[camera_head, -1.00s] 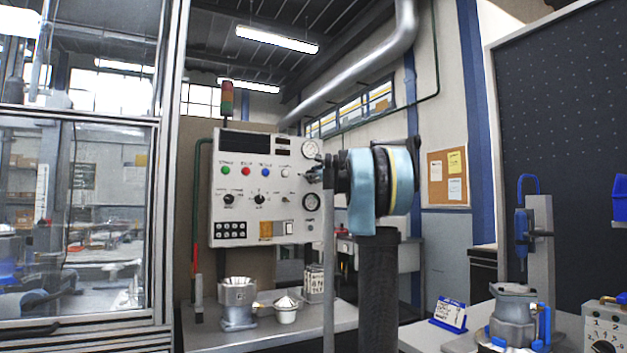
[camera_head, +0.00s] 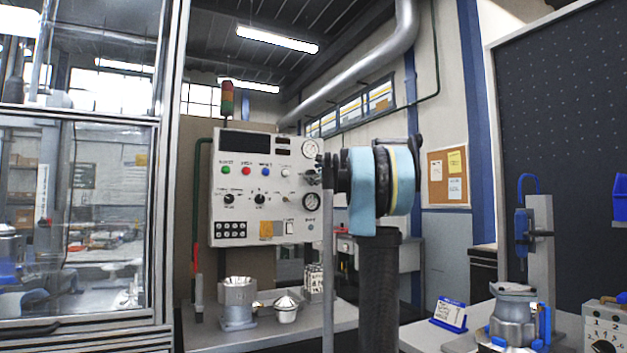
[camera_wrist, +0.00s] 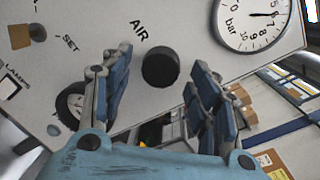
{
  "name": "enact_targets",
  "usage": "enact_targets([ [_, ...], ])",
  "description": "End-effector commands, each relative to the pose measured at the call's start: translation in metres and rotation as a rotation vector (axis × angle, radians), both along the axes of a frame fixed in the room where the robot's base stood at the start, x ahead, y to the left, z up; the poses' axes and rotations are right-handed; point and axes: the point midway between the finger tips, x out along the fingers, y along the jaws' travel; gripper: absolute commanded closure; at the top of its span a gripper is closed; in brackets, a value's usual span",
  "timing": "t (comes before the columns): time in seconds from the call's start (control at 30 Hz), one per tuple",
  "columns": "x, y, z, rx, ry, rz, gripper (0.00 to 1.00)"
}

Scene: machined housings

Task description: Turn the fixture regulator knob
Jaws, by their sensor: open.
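The control panel (camera_head: 262,190) is a light grey box with lamps, switches and gauges. In the wrist view, a black round knob (camera_wrist: 161,67) sits on the panel face (camera_wrist: 165,22) beside the word AIR. My gripper (camera_wrist: 158,63) is open, with one blue-padded finger on each side of the knob. Gaps show between knob and pads, and the knob looks farther off than the fingers; whether the fingertips reach its depth I cannot tell.
Metal housings (camera_head: 237,302) stand on the bench (camera_head: 268,335) below the panel. A glazed enclosure (camera_head: 75,210) is at left and a blue-handled fixture (camera_head: 520,235) at right.

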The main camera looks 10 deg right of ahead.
Motion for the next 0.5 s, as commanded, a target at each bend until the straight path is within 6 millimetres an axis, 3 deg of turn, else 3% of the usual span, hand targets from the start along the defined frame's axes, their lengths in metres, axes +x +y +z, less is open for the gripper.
enact_targets([
  [0.5,-0.079,-0.036,-0.001,0.0,0.001,-0.002,0.45],
])
